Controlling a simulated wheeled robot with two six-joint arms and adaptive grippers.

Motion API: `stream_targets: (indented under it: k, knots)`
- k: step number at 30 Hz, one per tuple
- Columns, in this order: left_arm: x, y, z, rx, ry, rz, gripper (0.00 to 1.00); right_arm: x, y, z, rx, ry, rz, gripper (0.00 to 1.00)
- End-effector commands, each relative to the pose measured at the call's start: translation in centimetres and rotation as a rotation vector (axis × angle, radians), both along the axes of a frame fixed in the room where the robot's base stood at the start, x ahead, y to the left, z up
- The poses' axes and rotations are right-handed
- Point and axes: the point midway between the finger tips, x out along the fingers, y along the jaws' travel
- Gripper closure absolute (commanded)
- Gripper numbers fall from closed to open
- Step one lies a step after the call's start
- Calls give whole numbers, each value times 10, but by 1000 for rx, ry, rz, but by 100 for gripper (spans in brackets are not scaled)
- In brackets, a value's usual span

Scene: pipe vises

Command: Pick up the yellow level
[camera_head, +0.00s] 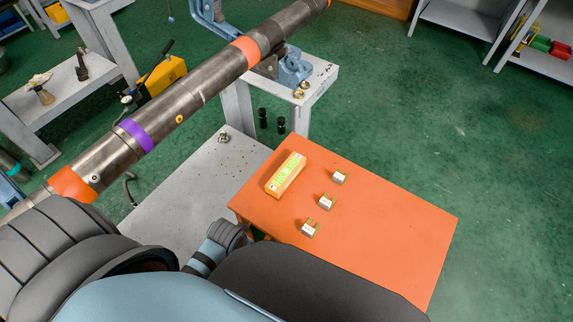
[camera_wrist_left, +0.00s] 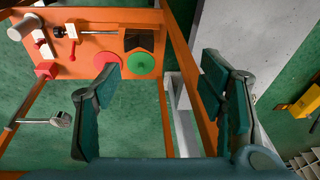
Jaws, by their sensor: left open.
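The yellow level (camera_head: 286,175) lies on the orange table (camera_head: 395,235), near its far left edge, with a pale green label on top. My left gripper (camera_wrist_left: 160,75) shows in the left wrist view, with its two dark green fingers wide apart and nothing between them. Its fingers do not show in the head view, so its distance from the level cannot be told. I cannot make out the level in the wrist view. My right gripper is in neither view.
Three small silver-and-brass blocks (camera_head: 326,202) stand right of the level. A long steel pipe (camera_head: 185,105) crosses above a grey bench (camera_head: 190,170) on the left. Green floor is clear at right. In the wrist view, an orange surface (camera_wrist_left: 95,20) holds several small tools.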

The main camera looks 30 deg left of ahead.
Motion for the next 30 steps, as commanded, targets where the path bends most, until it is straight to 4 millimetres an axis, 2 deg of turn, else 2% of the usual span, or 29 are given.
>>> stream_targets:
  k: [1,5,6,8,16,21,24,26,28,30]
  knots:
    - [8,-2,31,1,-15,-4,37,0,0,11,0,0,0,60]
    - [21,-5,93,3,-31,-10,37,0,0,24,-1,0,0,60]
    - [27,-6,115,3,-35,-12,37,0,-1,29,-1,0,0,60]
    - [44,-8,144,3,-33,-14,37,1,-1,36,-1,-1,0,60]
    - [137,-13,169,-22,74,-23,37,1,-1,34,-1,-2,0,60]
    - [194,-21,207,-49,145,-46,37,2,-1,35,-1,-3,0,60]
    - [219,-26,235,-61,182,-63,37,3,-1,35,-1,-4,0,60]
    - [228,-28,248,-67,198,-71,37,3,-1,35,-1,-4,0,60]
    - [232,-29,249,-70,212,-77,37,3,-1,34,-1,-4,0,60]
    - [233,-30,237,-72,218,-78,37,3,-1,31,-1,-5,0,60]
